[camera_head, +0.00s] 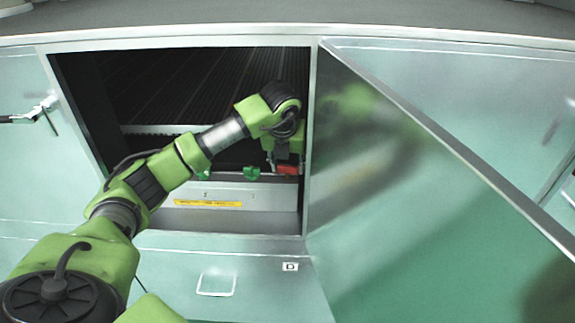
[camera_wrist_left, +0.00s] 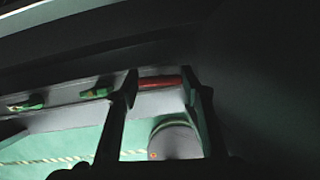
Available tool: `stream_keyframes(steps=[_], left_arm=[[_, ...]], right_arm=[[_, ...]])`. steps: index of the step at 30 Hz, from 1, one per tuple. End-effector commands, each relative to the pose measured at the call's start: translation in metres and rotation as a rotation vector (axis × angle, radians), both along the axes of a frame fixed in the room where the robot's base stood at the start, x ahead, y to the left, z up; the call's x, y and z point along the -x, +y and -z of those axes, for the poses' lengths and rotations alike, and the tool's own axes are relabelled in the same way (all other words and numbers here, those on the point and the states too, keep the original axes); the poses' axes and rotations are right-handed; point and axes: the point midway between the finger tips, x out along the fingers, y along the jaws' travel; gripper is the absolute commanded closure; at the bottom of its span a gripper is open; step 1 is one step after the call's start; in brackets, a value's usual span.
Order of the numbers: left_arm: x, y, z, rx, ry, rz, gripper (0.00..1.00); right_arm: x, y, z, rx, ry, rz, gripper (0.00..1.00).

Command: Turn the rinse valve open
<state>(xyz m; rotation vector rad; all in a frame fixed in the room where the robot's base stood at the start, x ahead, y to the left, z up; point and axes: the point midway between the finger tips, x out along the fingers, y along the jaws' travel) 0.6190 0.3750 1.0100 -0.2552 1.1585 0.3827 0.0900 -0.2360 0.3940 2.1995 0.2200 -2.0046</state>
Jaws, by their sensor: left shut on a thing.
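In the head view my left arm reaches into an open cabinet bay (camera_head: 250,222), and my left gripper (camera_head: 285,160) is at its front right, at a red valve handle (camera_head: 287,170). The left wrist view shows the red handle (camera_wrist_left: 160,82) between the two dark fingers of my left gripper (camera_wrist_left: 160,76), which is shut on it. Two green handles, one nearer (camera_head: 251,173) and one farther left (camera_head: 203,174), sit in the same row; they also show in the wrist view (camera_wrist_left: 97,92). I cannot read any label naming the rinse valve. My right gripper is out of view.
A large metal door (camera_head: 400,190) stands open on the right, close beside my left gripper. A yellow label strip (camera_head: 208,204) is on the panel below the handles. The bay's dark ribbed interior (camera_head: 190,85) lies behind. A ledge (camera_head: 300,14) runs along the top.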

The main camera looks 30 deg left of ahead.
Motion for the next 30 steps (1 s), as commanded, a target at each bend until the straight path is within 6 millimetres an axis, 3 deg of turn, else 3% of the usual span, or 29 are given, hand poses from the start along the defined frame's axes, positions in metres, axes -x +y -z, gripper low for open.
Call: stream_keyframes(steps=[7,8,9,10,20,30], left_arm=[[0.0,0.0,-0.001,0.0,-0.001,0.0,0.8],[0.0,0.0,-0.001,0.0,-0.001,0.0,0.53],[0.0,0.0,-0.001,0.0,-0.001,0.0,0.43],[0.0,0.0,0.0,0.0,-0.001,0.0,0.42],[0.0,0.0,-0.002,0.0,-0.001,0.001,0.42],[0.016,-0.008,-0.047,0.0,-0.005,0.002,0.42]], right_arm=[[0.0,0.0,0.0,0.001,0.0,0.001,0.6],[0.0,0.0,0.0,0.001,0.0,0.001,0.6],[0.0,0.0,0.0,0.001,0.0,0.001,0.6],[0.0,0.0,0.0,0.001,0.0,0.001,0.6],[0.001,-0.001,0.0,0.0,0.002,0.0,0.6],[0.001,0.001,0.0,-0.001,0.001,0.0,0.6]])
